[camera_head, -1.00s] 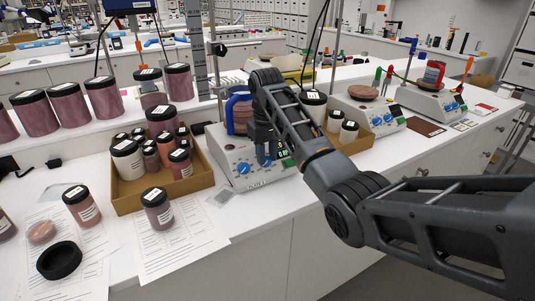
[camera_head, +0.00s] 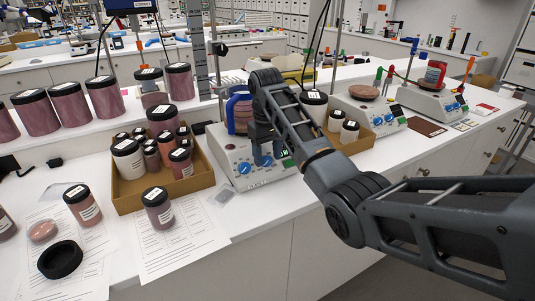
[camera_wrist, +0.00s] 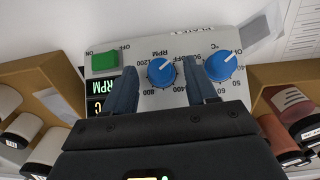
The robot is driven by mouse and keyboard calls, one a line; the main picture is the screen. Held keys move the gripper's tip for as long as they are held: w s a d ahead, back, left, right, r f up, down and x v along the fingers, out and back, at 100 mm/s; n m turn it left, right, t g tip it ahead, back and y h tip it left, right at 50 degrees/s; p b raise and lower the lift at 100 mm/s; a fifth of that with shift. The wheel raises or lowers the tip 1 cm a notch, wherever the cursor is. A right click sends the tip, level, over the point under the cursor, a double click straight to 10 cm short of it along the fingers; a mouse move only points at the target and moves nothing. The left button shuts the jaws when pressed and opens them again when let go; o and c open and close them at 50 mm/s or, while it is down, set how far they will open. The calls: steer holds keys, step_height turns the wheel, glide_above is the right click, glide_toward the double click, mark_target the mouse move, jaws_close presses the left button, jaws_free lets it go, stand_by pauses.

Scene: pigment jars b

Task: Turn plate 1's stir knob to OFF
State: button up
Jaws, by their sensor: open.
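Plate 1 (camera_head: 232,160) is a pale hotplate with a sloped front panel, right of the cardboard tray. In the wrist view its panel (camera_wrist: 185,46) appears upside down. The blue RPM stir knob (camera_wrist: 161,73) lies between my gripper's fingers, with gaps on both sides. Its white pointer line aims up and right in that view. The blue °C knob (camera_wrist: 220,65) sits right of it, just outside the right finger; it also shows in the head view (camera_head: 244,168). My gripper (camera_wrist: 161,82) is open; in the head view it (camera_head: 267,160) covers the stir knob. The lit RPM display is partly hidden.
A green ON/OFF switch (camera_wrist: 105,61) is on the panel's left in the wrist view. Cardboard trays (camera_head: 190,184) of jars flank plate 1. A blue-handled vessel (camera_head: 238,112) stands on it. A second hotplate (camera_head: 370,115) is farther right.

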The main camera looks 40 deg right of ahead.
mark_target(267, 156)
steer(key=shift+r, duration=0.15)
steer(key=r, duration=0.4)
steer(key=shift+w, duration=0.2)
steer(key=shift+s+r, duration=0.25)
steer(key=shift+r, duration=0.25)
steer(key=shift+a+r, duration=0.15)
steer(key=shift+r, duration=1.1)
